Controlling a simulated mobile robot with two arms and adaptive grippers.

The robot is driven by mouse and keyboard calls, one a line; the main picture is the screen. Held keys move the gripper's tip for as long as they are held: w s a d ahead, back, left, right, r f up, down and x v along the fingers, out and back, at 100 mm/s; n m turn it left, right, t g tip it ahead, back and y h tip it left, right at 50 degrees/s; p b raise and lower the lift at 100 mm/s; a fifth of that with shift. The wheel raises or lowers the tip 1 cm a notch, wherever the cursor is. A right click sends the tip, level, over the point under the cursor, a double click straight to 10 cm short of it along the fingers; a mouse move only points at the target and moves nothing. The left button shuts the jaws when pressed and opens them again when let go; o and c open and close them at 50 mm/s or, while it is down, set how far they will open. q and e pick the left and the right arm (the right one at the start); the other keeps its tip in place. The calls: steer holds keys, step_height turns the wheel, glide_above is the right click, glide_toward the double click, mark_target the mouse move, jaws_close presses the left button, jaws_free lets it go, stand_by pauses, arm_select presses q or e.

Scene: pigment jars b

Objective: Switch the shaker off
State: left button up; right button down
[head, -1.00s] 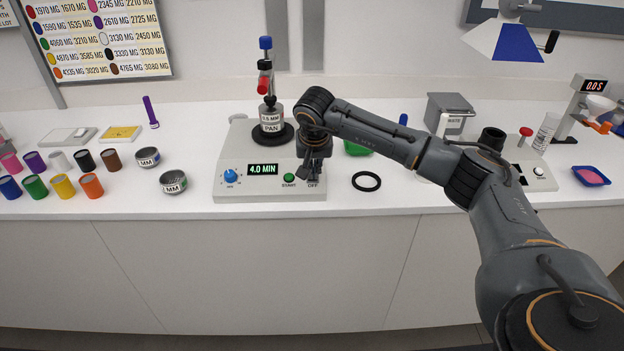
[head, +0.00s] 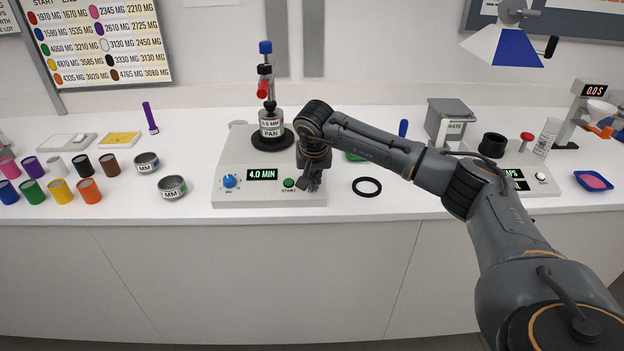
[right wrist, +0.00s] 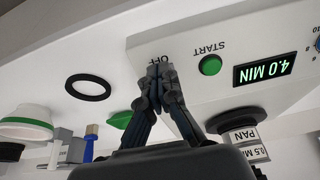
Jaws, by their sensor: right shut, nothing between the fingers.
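The shaker (head: 232,160) stands on the counter, with a sieve stack and its labelled pan (head: 271,131) upright on top. Its lit display (head: 262,174) reads 4.0 MIN. A blue knob (head: 229,181) is left of the display and the green START button (head: 289,183) right of it. My right gripper (head: 309,187) is shut and empty, fingertips down at the OFF label at the panel's right end. In the right wrist view the fingertips (right wrist: 158,68) cover the spot beside the OFF lettering; the off button is hidden, and contact cannot be told. My left gripper is not in view.
A black ring (head: 367,187) lies just right of the shaker. Two metal sieves (head: 172,187) and several coloured jars (head: 90,191) stand to the left. A grey waste bin (head: 448,120) and another device (head: 540,180) are to the right. The counter's front strip is clear.

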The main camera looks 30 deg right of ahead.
steer(key=shift+f, duration=0.2)
steer(key=shift+r, duration=0.15)
steer(key=shift+s+r+p, duration=0.1)
steer(key=shift+r+p, duration=0.45)
steer(key=shift+r, duration=0.05)
steer(key=shift+p+v, duration=0.95)
steer(key=shift+v, duration=0.4)
steer(key=v, duration=1.1)
steer(key=shift+r, duration=0.3)
steer(key=shift+s+a, duration=0.1)
steer(key=shift+s, duration=0.05)
